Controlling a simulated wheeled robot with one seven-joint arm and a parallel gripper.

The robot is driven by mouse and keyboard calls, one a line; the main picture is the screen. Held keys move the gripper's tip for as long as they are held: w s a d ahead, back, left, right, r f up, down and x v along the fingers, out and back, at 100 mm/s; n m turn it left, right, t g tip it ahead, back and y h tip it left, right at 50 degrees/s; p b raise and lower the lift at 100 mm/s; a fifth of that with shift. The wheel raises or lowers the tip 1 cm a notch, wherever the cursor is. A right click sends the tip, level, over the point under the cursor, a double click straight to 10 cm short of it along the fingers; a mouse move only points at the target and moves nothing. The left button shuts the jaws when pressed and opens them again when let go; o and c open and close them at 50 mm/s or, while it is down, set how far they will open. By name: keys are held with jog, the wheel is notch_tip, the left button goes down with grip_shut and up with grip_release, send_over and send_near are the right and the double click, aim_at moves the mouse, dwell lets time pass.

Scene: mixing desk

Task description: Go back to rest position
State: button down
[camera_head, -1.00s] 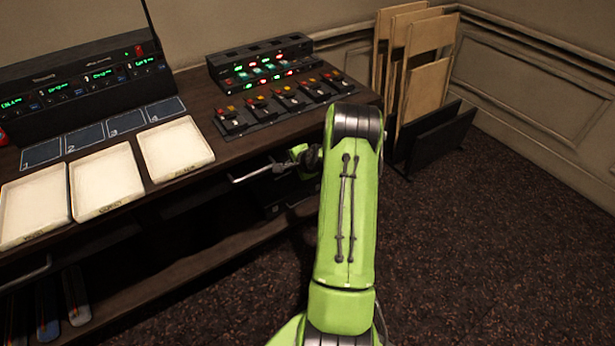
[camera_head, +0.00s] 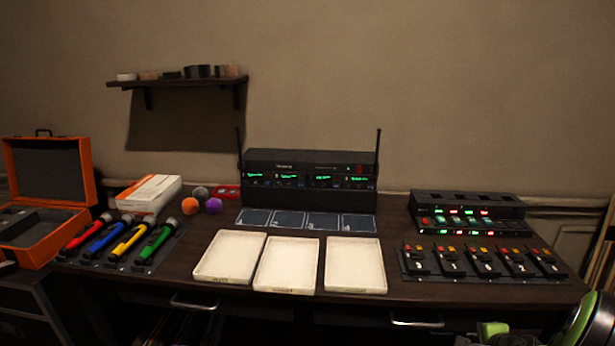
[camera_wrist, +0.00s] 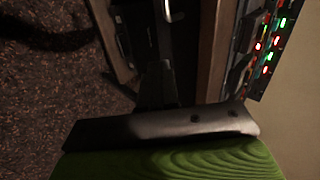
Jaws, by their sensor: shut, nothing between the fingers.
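My gripper (camera_wrist: 155,85) shows as dark parts in the wrist view, shut and empty, in front of the desk's front side. It touches nothing that I can make out. In the head view only green and black pieces of my arm (camera_head: 580,325) show at the bottom right corner, below the desk's right end. The rest of the arm is out of that view.
Carpet (camera_wrist: 50,90) lies clear in the wrist view.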

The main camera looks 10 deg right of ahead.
jog(key=a+r+n+g+y, duration=0.1)
jog(key=a+r+n, duration=0.55)
jog(key=a, duration=0.45)
jog(key=a+r+n+g+y, duration=0.1)
jog(key=a+r+n, duration=0.4)
jog(key=a+r, duration=0.4)
jog(key=s+a+r+n+g+p, duration=0.1)
jog(key=s+a+r+n, duration=0.2)
jog(key=s+a+n, duration=0.5)
jog(key=s+a+r+n, duration=0.1)
jog(key=s+a+r, duration=0.35)
jog(key=s, duration=0.75)
notch_tip(320, 180, up, 10)
jog(key=a+p, duration=0.1)
jog(key=p, duration=1)
jog(key=shift+w+f+p, duration=0.2)
jog(key=shift+p, duration=0.1)
